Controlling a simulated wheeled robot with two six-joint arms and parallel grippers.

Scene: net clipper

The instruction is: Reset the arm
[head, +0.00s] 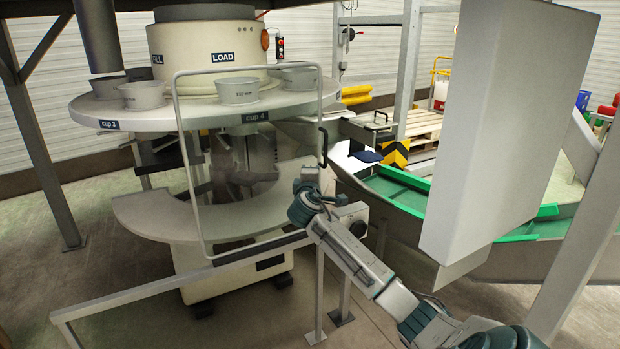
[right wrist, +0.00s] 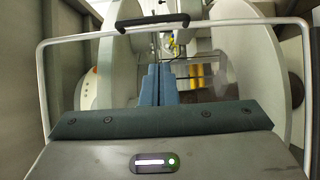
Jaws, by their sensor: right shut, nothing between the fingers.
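My right arm (head: 365,265) reaches in from the bottom right of the head view toward the framed guard door of the round machine. My right gripper (head: 309,177) is near the lower right side of that door, below its black handle. In the right wrist view its two teal fingers (right wrist: 165,84) are together and empty. The door's pale metal frame (head: 176,130) stands in front of the machine, and its black handle (head: 323,147) is on the right side. The handle also shows beyond the fingers in the wrist view (right wrist: 152,20). I cannot tell whether the gripper touches the door.
The round machine table (head: 190,118) carries several grey cups, including one cup (head: 238,91) at the front. A low rail (head: 150,290) runs before the machine. A large grey box (head: 510,130) blocks the right. A green-lined trough (head: 400,190) lies behind my arm.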

